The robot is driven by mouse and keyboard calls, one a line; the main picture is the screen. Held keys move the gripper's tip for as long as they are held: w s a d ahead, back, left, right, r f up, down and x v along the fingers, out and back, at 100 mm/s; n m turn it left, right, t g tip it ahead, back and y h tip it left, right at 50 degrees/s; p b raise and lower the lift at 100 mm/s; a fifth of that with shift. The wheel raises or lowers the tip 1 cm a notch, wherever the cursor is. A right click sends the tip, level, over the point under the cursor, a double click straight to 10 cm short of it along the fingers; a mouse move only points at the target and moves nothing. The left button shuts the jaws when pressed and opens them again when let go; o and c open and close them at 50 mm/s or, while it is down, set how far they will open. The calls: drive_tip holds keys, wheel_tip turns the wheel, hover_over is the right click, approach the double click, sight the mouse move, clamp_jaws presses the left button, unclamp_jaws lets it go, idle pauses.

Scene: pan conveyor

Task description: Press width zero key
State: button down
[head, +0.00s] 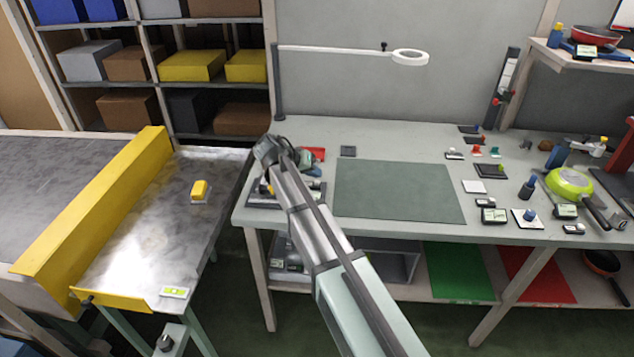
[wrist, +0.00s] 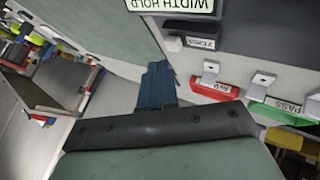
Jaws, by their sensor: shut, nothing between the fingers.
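My gripper's dark blue fingers (wrist: 156,72) are shut and empty, with the tips a short way below and left of the key in the picture. I cannot tell their height or whether they touch anything. In the head view, my arm end covers much of the device (head: 262,200) at the bench's left end, and the key cannot be made out.
A red plate (wrist: 213,90) and a green PASS plate (wrist: 280,113), with metal tabs, are beside the device. A green mat (head: 400,190) lies bare on the bench. Pans and small gauges crowd the right. A metal table with a yellow object (head: 199,190) stands left.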

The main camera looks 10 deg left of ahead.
sight(314, 185)
drive_tip(key=shift+r, duration=0.15)
wheel_tip(314, 185, up, 5)
drive_tip(key=shift+f, duration=0.1)
idle(0.8)
idle(0.5)
